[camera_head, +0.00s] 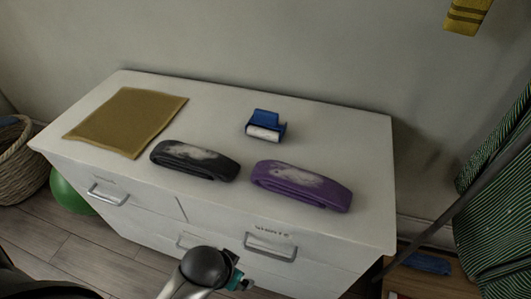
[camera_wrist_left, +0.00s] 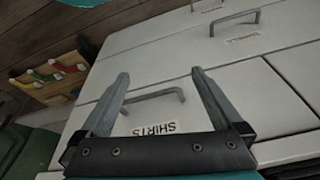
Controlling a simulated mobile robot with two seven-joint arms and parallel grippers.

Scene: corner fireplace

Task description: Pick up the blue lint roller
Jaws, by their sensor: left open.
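The blue lint roller (camera_head: 266,124) lies on top of the white dresser (camera_head: 215,128), towards the back and right of centre, with its white roll facing the front. My left gripper (camera_wrist_left: 160,85) is open and empty in the left wrist view, in front of a drawer handle (camera_wrist_left: 155,97) with a "SHIRTS" label. In the head view my left arm's end (camera_head: 215,272) shows low in front of the dresser, well below and apart from the lint roller. The lint roller is not in the left wrist view. My right gripper is not in view.
A dark folded belt-like item (camera_head: 195,160) and a purple one (camera_head: 301,186) lie in front of the lint roller. A mustard cloth (camera_head: 126,121) lies at the left. A wicker basket (camera_head: 22,160) and a green ball (camera_head: 72,193) are on the floor.

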